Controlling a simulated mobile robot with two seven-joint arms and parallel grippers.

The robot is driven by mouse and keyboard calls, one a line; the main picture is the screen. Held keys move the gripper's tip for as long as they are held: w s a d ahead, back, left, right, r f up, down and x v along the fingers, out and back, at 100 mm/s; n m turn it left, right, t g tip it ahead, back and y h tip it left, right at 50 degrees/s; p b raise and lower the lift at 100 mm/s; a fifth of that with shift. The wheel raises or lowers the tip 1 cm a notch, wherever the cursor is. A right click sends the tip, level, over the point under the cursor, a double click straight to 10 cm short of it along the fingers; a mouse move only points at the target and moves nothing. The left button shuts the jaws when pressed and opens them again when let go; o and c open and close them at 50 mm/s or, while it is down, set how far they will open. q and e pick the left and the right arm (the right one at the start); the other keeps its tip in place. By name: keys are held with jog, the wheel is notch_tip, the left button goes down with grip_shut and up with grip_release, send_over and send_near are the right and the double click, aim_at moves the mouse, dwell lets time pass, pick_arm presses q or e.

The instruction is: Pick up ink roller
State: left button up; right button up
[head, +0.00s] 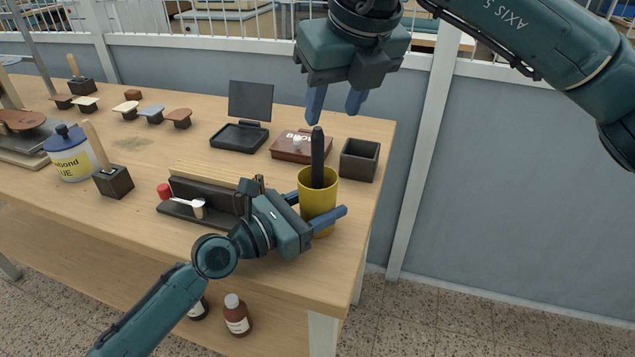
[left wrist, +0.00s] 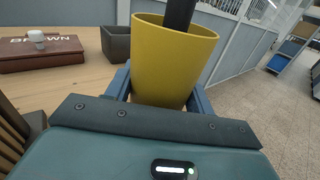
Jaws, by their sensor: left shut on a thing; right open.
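A yellow cup (head: 317,205) stands near the table's right end, and a thick black handle (head: 317,158) sticks up out of it. The handle's lower end is hidden inside the cup, so I cannot tell whether it belongs to the ink roller. My left gripper (head: 320,205) is shut on the cup, one finger on each side; the left wrist view also shows the cup (left wrist: 170,62) between the fingers. My right gripper (head: 333,115) is open and empty, pointing down just above the top of the handle.
A dark square box (head: 360,160) and a brown case (head: 299,147) stand behind the cup. A black rack (head: 181,210) with a red-ended white tool (head: 184,202) is to its left. A black pad with raised lid (head: 240,137) and a glue tub (head: 70,155) are farther left.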

aim_at(316, 156)
jog(key=shift+a+x, duration=0.2)
jog(key=shift+x, duration=5.6)
jog(key=shift+s, duration=0.1)
jog(key=shift+c, duration=0.2)
grip_shut()
